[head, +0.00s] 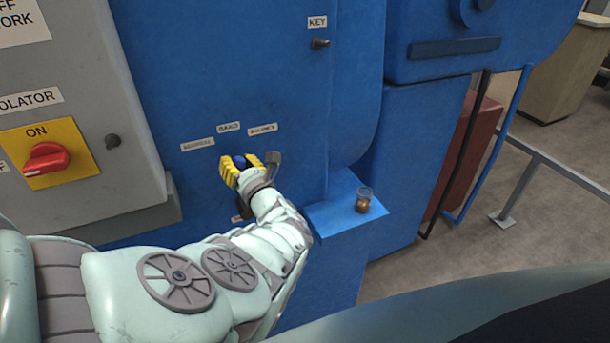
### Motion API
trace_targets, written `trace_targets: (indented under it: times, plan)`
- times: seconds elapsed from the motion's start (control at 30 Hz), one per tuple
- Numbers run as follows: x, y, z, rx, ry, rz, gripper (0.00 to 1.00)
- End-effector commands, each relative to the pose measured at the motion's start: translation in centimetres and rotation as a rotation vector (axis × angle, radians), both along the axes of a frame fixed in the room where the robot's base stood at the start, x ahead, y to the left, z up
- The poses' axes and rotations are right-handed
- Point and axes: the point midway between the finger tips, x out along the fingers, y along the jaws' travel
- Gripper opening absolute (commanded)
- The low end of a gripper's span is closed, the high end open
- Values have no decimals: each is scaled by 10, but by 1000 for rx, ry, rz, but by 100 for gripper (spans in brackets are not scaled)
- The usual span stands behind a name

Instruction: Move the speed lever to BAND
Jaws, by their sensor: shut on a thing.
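The speed lever's dark blue knob (239,161) shows between the yellow fingers of my gripper (240,167), just below the BAND label (229,127) on the blue machine front. My gripper is shut on this knob. A label at the left (198,144) and one at the right (262,129) flank the BAND label; their small print is hard to read. The lever's shaft and base are mostly hidden behind my gripper and wrist. Part of another label (236,218) shows below, beside my forearm.
A grey isolator box (85,110) with a red switch (46,161) on a yellow plate juts out at the left. A KEY switch (320,43) sits above right. A blue shelf (335,215) at the right holds a small glass (363,200) with brown contents.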

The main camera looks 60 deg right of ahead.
Motion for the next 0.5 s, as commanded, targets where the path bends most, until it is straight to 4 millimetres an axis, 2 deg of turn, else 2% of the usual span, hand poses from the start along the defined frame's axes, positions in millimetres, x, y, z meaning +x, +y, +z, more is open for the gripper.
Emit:
trace_targets:
  times: [0.1,0.13,0.4,0.5]
  plan:
    - [1,1,-1,1,4,1,0]
    - [1,1,-1,1,4,1,40]
    - [0,1,-1,0,2,1,68]
    - [0,0,-1,0,2,1,70]
